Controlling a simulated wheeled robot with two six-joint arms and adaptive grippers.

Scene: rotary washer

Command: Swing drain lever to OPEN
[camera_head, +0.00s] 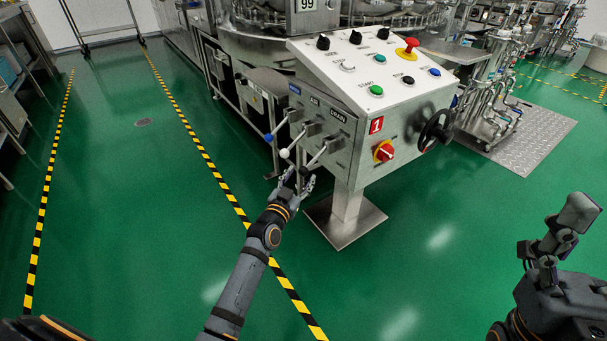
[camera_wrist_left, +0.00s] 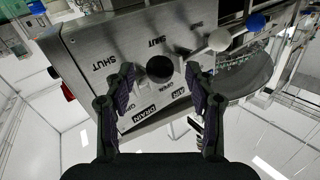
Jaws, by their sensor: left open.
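The drain lever is the rightmost of three levers on the side of a steel control box (camera_head: 385,100). Its black round knob (camera_wrist_left: 160,68) shows in the left wrist view between the fingers of my left gripper (camera_wrist_left: 160,76), with a gap on both sides. In the head view the left gripper (camera_head: 303,180) is at the lever's lower end and partly hides the knob. The gripper is open. The DRAIN label (camera_wrist_left: 142,115) and SHUT marks (camera_wrist_left: 103,65) are readable; the lever's exact angle is hard to tell. My right gripper (camera_head: 568,225) is at the right, away from the box.
The white-knobbed air lever (camera_head: 285,153) and a blue-knobbed lever (camera_head: 269,137) stand close beside the drain lever. A red-yellow rotary switch (camera_head: 383,152) and a black handwheel (camera_head: 435,130) are on the box's front. The green floor around the pedestal (camera_head: 345,222) is open.

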